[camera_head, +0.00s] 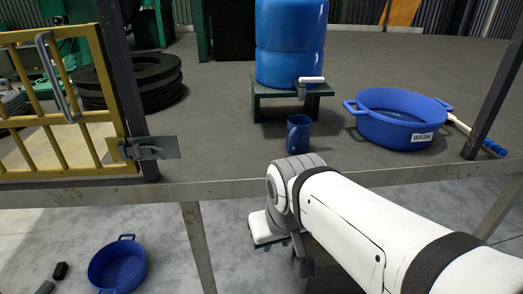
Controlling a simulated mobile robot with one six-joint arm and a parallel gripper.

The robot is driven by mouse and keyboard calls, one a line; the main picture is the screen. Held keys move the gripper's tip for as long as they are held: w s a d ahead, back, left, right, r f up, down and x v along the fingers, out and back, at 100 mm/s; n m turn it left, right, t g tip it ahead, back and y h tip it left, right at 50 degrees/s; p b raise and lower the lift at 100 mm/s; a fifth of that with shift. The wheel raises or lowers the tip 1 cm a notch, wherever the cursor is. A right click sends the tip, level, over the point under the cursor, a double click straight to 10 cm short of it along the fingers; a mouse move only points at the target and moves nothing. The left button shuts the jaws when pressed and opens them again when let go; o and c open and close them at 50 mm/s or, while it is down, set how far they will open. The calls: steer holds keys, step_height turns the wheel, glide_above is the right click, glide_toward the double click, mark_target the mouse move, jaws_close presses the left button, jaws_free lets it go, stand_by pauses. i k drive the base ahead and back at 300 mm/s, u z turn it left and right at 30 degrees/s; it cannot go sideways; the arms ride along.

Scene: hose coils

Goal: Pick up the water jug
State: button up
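A small blue jug (299,134) stands upright on the grey deck, just in front of a green stand (257,104). A large blue water container (291,42) with a white-handled tap (303,87) sits on that stand. The tap is above the small jug, and the jug's far side is hidden. My white arm reaches in from the lower right. Its end, with my gripper (302,258), is below and in front of the deck edge, apart from the jug. The gripper is mostly hidden by the wrist, so its opening cannot be seen.
The deck's metal edge (225,188) runs between my gripper and the jug. A blue basin marked WASH (385,139) is right of the jug, beside a brush (472,133). A yellow gate (50,120) and tyres (130,85) are left. Another blue tub (116,268) is on the floor.

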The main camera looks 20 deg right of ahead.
mark_target(296, 138)
steer(key=u, duration=0.65)
steer(key=i, duration=0.55)
steer(key=z, duration=0.45)
steer(key=k, duration=0.85)
steer(key=z, duration=0.2)
steer(key=i, duration=1.3)
steer(key=u, duration=0.05)
